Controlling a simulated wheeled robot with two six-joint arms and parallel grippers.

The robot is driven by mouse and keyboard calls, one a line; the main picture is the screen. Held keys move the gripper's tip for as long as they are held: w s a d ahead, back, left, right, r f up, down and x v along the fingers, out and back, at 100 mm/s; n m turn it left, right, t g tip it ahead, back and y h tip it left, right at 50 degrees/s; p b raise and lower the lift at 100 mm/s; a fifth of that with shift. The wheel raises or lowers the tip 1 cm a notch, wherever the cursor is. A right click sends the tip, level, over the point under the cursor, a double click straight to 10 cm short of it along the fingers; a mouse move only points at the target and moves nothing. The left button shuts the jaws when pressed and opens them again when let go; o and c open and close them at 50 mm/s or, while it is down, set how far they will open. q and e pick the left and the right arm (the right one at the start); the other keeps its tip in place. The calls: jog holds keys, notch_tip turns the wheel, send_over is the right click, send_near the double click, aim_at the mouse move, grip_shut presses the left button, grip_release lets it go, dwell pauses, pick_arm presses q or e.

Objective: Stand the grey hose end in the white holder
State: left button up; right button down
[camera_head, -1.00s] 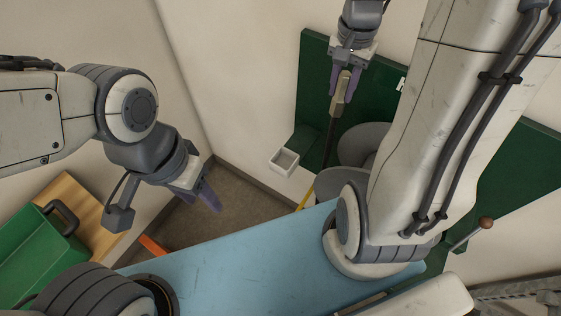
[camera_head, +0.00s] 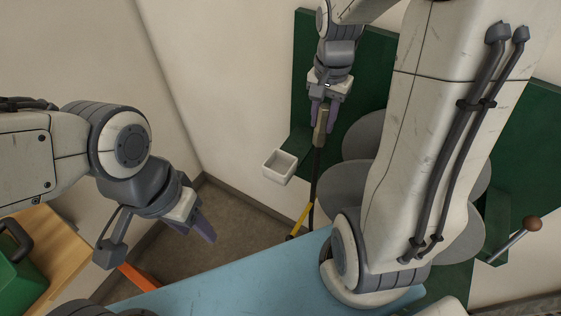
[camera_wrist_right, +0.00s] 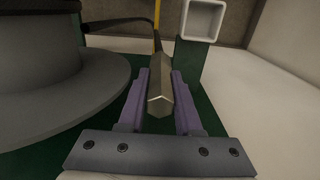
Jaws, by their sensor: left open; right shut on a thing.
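The grey hose end (camera_head: 321,128) hangs between the purple fingers of my right gripper (camera_head: 323,114), which is shut on it. A dark hose runs down from it. The hose end also shows in the right wrist view (camera_wrist_right: 160,88), between both fingers (camera_wrist_right: 160,105). The white holder (camera_head: 279,166) is a square, open-topped cup on a green bracket, left of and below the hose end, apart from it. In the right wrist view the white holder (camera_wrist_right: 202,20) is at the top, beyond the hose end and to the right. My left gripper (camera_head: 200,229) is open and empty at the left.
Grey round discs (camera_head: 352,190) stand beside the hose, against the green board (camera_head: 300,60). A blue surface (camera_head: 240,285) lies below. A green bin (camera_head: 20,280) on a wooden top (camera_head: 62,245) is at lower left. A brown-knobbed lever (camera_head: 515,240) is at right.

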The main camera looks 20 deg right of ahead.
jog(key=a+f, duration=0.3)
jog(key=w+a+f+p, duration=0.1)
jog(key=a+f, duration=0.2)
jog(key=w+a+f, duration=0.1)
jog(key=a+f, duration=0.2)
jog(key=shift+a+f+p, duration=0.25)
jog(key=shift+p, duration=0.15)
jog(key=shift+f, duration=0.15)
jog(key=shift+f, duration=0.2)
jog(key=c, duration=0.6)
grip_release()
jog(key=shift+r, duration=0.1)
